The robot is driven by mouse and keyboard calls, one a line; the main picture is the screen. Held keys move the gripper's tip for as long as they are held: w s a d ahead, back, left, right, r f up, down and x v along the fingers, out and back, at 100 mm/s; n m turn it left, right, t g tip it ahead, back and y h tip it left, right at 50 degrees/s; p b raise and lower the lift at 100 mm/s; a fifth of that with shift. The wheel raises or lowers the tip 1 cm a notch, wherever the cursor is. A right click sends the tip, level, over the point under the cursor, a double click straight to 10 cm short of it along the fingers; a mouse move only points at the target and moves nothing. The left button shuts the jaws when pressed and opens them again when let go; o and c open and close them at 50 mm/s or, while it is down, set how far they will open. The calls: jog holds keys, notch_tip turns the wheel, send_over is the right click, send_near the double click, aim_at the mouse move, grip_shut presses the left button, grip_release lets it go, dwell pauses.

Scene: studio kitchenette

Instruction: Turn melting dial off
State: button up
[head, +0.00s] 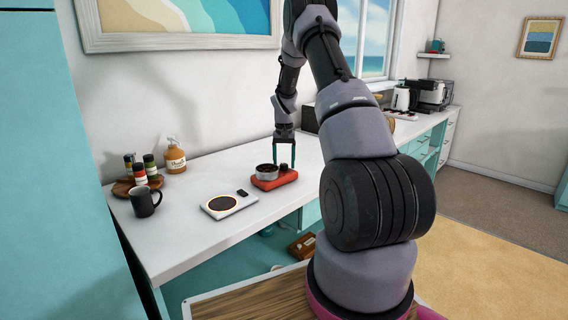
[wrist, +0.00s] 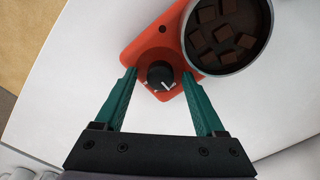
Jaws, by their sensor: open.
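The melting unit (head: 276,181) is a red-orange base on the white counter, with a metal pot (head: 266,171) of dark chunks on its left. The pot shows at the upper right of the wrist view (wrist: 232,35). The black dial (wrist: 160,76) with a white pointer line sits on the base; in the head view it is a small dark knob (head: 284,167). My gripper (wrist: 160,82) is open, its teal fingers on either side of the dial, with gaps visible. It points down over the base in the head view (head: 284,162). Whether the fingers touch the base is unclear.
A white scale-like plate (head: 228,204) with a brown disc lies left of the unit. A dark mug (head: 145,201), jars on a wooden tray (head: 137,184) and a pump bottle (head: 174,156) stand farther left. The counter's front edge is close to the unit.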

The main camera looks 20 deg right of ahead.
notch_tip(320, 180, up, 11)
jog(key=shift+f, duration=0.15)
dwell(0.5)
notch_tip(320, 180, up, 12)
jog(key=t, duration=0.2)
send_over(284, 164)
jog(key=s+a, duration=0.5)
jog(key=s, duration=0.1)
jog(key=s+a+r+t, duration=0.1)
jog(key=s+a+r, duration=0.4)
jog(key=s+r, duration=0.3)
jog(key=s+a+r+t, duration=0.1)
jog(key=s+a, duration=0.1)
jog(key=s, duration=0.5)
jog(key=s+a+r+n+t+y, duration=0.1)
jog(key=s+a, duration=0.2)
jog(key=s, duration=0.5)
jog(key=s+a+r+t+y, duration=0.1)
jog(key=s+a+t, duration=0.1)
jog(key=s, duration=0.6)
jog(key=shift+a+r, duration=0.3)
jog(key=shift+a, duration=0.1)
